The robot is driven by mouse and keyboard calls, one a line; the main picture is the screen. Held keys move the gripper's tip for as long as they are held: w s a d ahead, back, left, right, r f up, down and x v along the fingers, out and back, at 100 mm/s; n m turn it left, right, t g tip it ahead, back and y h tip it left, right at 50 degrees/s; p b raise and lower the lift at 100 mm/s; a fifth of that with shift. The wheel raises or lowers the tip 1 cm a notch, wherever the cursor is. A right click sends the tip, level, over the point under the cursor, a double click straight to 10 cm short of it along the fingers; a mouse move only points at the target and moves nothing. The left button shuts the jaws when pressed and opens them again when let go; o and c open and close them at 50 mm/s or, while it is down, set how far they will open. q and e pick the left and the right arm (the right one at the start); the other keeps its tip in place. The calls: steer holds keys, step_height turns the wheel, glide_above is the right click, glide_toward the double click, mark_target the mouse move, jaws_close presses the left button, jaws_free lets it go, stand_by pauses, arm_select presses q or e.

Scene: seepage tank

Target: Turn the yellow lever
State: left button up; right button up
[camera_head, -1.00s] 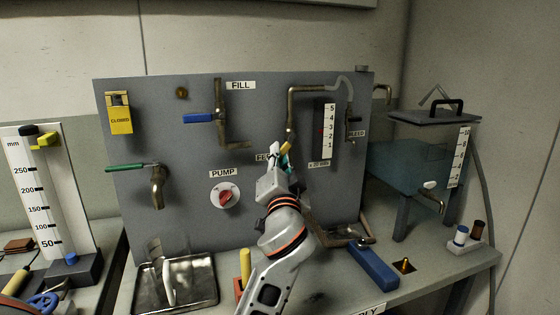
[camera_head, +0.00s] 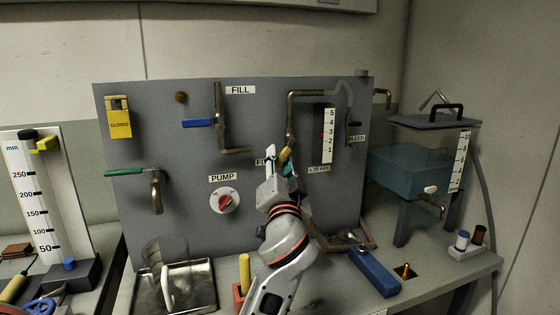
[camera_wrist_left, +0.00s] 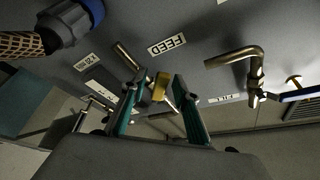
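The yellow lever (camera_head: 285,154) is on the pipe fitting by the FEED label, in the middle of the grey panel (camera_head: 262,205). In the left wrist view the yellow lever (camera_wrist_left: 160,86) shows between the two teal-padded fingers, with gaps at both sides. My left gripper (camera_head: 280,163) is open at the lever, its fingers reaching up from below; it also shows in the left wrist view (camera_wrist_left: 158,100). The gripper hides part of the FEED label in the head view. My right gripper is not in view.
A brass pipe (camera_head: 291,113) rises just above the lever, next to a scale (camera_head: 328,135). A blue lever (camera_head: 198,123), a green-handled tap (camera_head: 157,185) and a red pump knob (camera_head: 226,202) are to the left. A metal tray (camera_head: 205,290) and blue block (camera_head: 375,272) lie on the bench.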

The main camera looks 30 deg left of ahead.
arm_select(q)
steer(key=v, duration=0.7)
steer(key=shift+s+d, duration=0.1)
